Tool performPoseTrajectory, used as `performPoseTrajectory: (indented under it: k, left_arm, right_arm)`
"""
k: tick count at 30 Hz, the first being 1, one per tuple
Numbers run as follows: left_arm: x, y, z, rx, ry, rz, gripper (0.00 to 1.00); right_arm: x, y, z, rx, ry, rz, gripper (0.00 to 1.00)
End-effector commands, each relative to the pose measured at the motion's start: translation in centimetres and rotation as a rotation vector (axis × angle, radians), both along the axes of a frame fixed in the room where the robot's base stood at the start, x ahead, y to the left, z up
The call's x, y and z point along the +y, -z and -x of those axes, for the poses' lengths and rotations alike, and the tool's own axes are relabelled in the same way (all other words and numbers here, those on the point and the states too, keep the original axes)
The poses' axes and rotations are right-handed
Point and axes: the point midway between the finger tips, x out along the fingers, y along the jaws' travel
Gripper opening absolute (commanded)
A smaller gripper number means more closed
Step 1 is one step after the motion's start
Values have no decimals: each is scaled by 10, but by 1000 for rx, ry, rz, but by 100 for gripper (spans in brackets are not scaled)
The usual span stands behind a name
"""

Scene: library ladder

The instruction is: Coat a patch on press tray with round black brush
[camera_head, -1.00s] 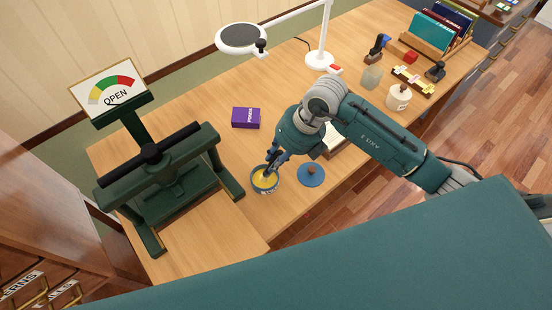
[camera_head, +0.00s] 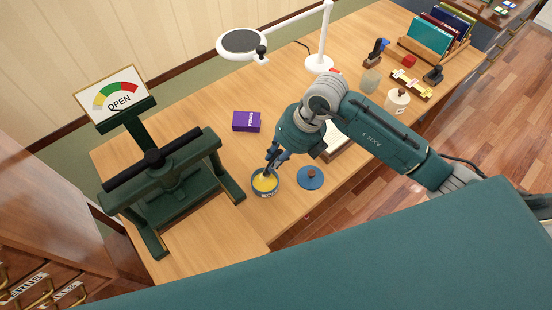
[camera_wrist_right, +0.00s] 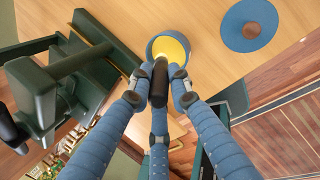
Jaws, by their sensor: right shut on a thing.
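My right gripper (camera_head: 271,164) is shut on the black brush (camera_wrist_right: 159,84), whose dark round handle shows between the fingers in the wrist view. The brush points down at a blue bowl (camera_head: 276,189) holding something yellow (camera_head: 264,182); the bowl also shows in the wrist view (camera_wrist_right: 151,47). The brush's bristle end is hidden, so I cannot tell how deep it sits. The dark green press (camera_head: 208,147) stands left of the bowl, with its tray (camera_head: 183,190) low between the uprights, partly hidden by the crossbar. My left gripper is not in view.
A blue disc lid with a brown knob (camera_head: 310,178) lies right of the bowl. A purple box (camera_head: 246,121) lies behind. A sign reading OPEN (camera_head: 113,95) stands above the press. A white lamp (camera_head: 319,62), jars and books are farther back. Bare wood lies before the press.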

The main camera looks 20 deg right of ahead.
Motion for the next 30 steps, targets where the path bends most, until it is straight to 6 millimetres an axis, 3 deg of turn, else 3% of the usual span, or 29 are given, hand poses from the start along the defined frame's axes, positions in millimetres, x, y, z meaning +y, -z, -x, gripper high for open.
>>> performPoseTrajectory:
  k: [15,30]
  left_arm:
    - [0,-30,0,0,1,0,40]
    - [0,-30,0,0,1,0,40]
  right_arm:
    - [-1,-43,-1,-2,0,1,0]
    - [0,-43,-1,-1,0,0,0]
